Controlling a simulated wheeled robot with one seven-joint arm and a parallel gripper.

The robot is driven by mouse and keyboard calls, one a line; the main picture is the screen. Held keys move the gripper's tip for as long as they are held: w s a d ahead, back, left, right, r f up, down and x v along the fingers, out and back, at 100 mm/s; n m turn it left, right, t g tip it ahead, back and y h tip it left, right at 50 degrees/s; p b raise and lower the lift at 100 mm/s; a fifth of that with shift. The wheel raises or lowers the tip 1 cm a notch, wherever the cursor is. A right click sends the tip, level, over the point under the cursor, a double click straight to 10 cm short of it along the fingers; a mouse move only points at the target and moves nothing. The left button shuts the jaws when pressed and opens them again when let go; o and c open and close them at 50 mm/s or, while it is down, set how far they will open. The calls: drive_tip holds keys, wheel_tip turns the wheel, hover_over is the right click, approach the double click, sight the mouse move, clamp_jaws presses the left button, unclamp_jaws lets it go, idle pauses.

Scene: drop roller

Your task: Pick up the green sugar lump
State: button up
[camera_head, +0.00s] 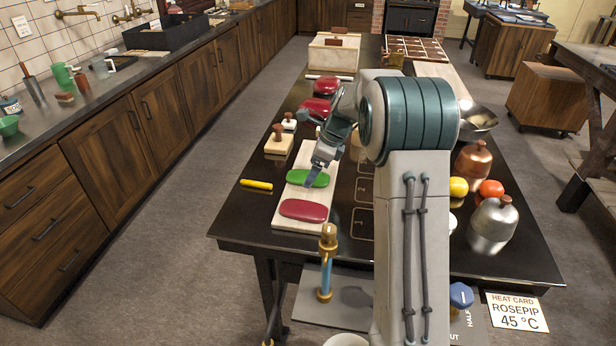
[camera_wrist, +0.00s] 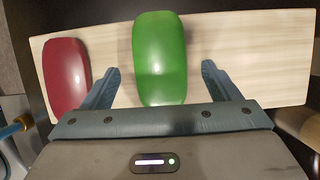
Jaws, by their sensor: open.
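The green sugar lump (camera_head: 308,178) is a smooth, glossy oblong lying on a pale wooden board (camera_head: 290,204) on the black table. In the wrist view the green lump (camera_wrist: 160,58) lies between the two spread fingers of my gripper (camera_wrist: 158,85), with a gap on each side. The gap to the right finger looks a little wider. In the head view my gripper (camera_head: 322,166) is low over the green lump and hides part of it. A red lump (camera_head: 303,210) lies on the same board; in the wrist view the red lump (camera_wrist: 66,75) is just outside the left finger.
A yellow stick (camera_head: 257,184) lies left of the board. A wooden block with a knob (camera_head: 279,143) stands beyond it. A brass-topped post (camera_head: 327,262) rises at the table's front edge. Copper (camera_head: 473,163) and steel (camera_head: 492,222) pots stand to the right.

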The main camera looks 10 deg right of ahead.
drive_tip(key=shift+w+a+f, duration=0.15)
drive_tip(key=shift+a+f, duration=0.1)
drive_tip(key=shift+f, duration=0.35)
drive_tip(key=c, duration=1.1)
drive_tip(key=shift+c, duration=0.2)
drive_tip(key=shift+r, duration=0.15)
